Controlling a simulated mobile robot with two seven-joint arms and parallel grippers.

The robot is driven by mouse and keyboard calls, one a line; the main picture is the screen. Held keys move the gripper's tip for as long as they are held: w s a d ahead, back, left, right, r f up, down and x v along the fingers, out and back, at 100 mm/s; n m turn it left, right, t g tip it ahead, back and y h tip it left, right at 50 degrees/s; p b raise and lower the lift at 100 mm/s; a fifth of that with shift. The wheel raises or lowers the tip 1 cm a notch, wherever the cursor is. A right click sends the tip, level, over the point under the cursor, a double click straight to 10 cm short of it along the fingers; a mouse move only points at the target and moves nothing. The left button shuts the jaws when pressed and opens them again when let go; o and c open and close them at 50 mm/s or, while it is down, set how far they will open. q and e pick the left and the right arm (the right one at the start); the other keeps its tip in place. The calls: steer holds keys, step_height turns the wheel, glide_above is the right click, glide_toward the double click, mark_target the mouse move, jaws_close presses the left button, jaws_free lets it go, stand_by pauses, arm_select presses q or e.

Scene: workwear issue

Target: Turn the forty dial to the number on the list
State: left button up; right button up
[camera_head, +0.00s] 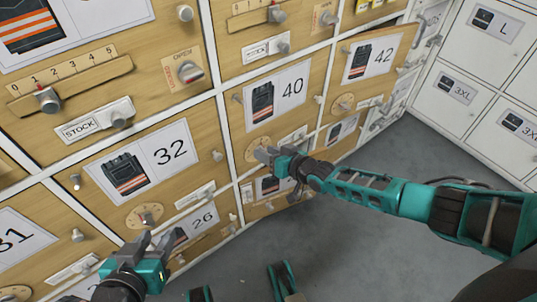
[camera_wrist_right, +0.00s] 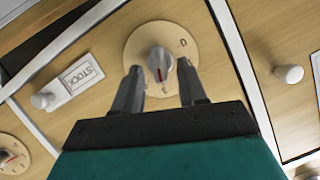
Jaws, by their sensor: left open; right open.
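The 40 drawer front (camera_head: 291,93) has a round tan dial (camera_head: 252,147), largely hidden behind my right gripper (camera_head: 262,155). In the right wrist view the dial (camera_wrist_right: 135,45) has a grey knob (camera_wrist_right: 159,60) with a red mark. A 0 shows at its upper right, and other figures are hard to read. My right gripper (camera_wrist_right: 160,90) is open, its fingers pointing at the dial with the knob between them in the picture; contact cannot be told. My left gripper (camera_head: 157,243) is open and empty in front of the lower left drawers. No list is in view.
The 32 drawer (camera_head: 170,150) has its own dial (camera_head: 145,215). The 42 door (camera_head: 383,57) stands at the right with another dial (camera_head: 343,102). A STOCK label (camera_wrist_right: 82,75) and white knob (camera_wrist_right: 43,101) sit beside the dial. Grey floor (camera_head: 370,245) is clear at lower right.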

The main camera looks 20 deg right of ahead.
arm_select(q)
steer(key=shift+a, duration=0.1)
arm_select(e)
jaws_close()
arm_select(q)
steer(key=shift+s+r, duration=0.1)
steer(key=shift+s, duration=0.05)
arm_select(e)
steer(key=shift+r, duration=0.1)
arm_select(q)
steer(key=shift+s+a+r+y+p, duration=0.2)
steer(key=shift+a+r+p, duration=0.3)
steer(key=shift+p, duration=0.95)
steer(key=shift+s+a+r+y+p, duration=0.1)
steer(key=shift+a+r+y+p, duration=0.15)
steer(key=shift+r+p, duration=0.75)
arm_select(e)
steer(key=shift+s+a+n+t+h+p, duration=0.2)
steer(key=shift+a+n+t+h, duration=0.1)
steer(key=shift+n+h, duration=0.8)
steer(key=shift+s+a+n+t+h+p, duration=0.1)
steer(key=shift+a+n+t+h+p, duration=0.15)
steer(key=shift+n+h, duration=0.8)
arm_select(q)
steer(key=shift+f, duration=0.4)
arm_select(e)
steer(key=shift+n+y, duration=0.35)
steer(key=shift+n, duration=0.1)
